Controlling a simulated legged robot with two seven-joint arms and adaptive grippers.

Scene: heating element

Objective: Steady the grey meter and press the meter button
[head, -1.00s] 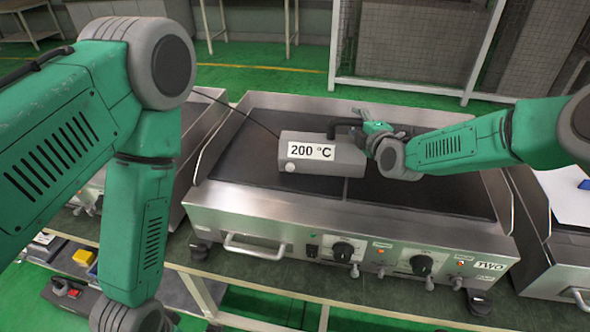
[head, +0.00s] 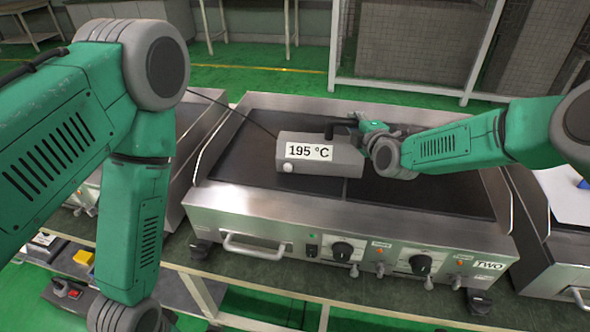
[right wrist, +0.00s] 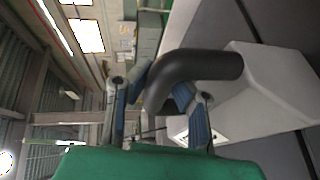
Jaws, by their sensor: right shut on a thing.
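The grey meter (head: 345,158) rests on the dark plate of the griddle, its display (head: 309,151) reading 195 °C. A round white button (head: 287,168) sits on its front, below the display's left end. The black handle (head: 338,124) rises from its top. My right gripper (head: 358,127) is at the handle; in the right wrist view its blue-padded fingers (right wrist: 158,105) are shut around the dark curved handle (right wrist: 205,68), with the grey meter body (right wrist: 262,95) beyond. My left arm hangs at the left, and its gripper is out of view.
The steel griddle (head: 262,205) has knobs, small levers and a front bar handle (head: 255,246). A thin cable runs from the meter toward the back left. Other steel units stand on both sides. The plate's front left is clear.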

